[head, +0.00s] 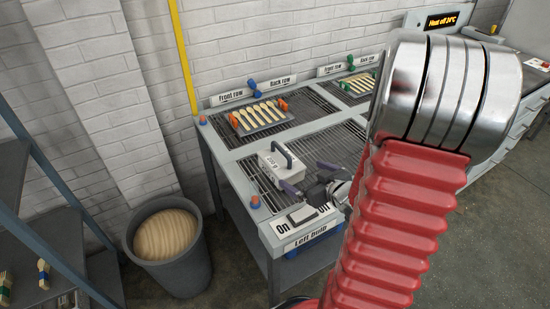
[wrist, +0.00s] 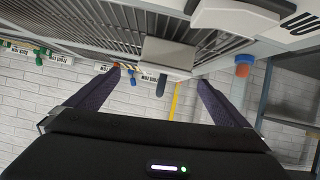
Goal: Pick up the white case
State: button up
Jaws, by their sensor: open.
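The white case (head: 272,168) sits on the slatted top of the bench, with a dark arched handle (head: 285,155) on top. My gripper (head: 304,177) is open just to the right of the case, its two purple-grey fingers pointing toward it. In the wrist view the case (wrist: 168,53) is beyond the open fingertips (wrist: 158,80), and its handle (wrist: 161,86) appears in the gap between them. Nothing is held. I cannot tell the exact distance from fingers to handle.
A tray of wooden spoons (head: 260,115) lies behind the case, below the Front row and Back row labels. An On/Off rocker switch (head: 302,214) is at the bench's front edge. A bin (head: 168,245) stands left of the bench. Blue-orange knobs (head: 254,202) edge the bench.

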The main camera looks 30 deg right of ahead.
aim_at(288, 169)
jog(key=shift+a+f+t+y, duration=0.35)
jog(key=shift+f+t+y, duration=0.1)
jog(key=shift+t+y, duration=0.05)
jog(key=shift+w+d, duration=0.1)
jog(key=shift+x, duration=4.15)
jog(key=shift+f, duration=0.1)
jog(key=shift+x, duration=2.55)
jog(key=shift+d+f, duration=0.1)
jog(key=shift+f, duration=0.1)
jog(key=shift+c, duration=0.5)
jog(key=c, duration=1.1)
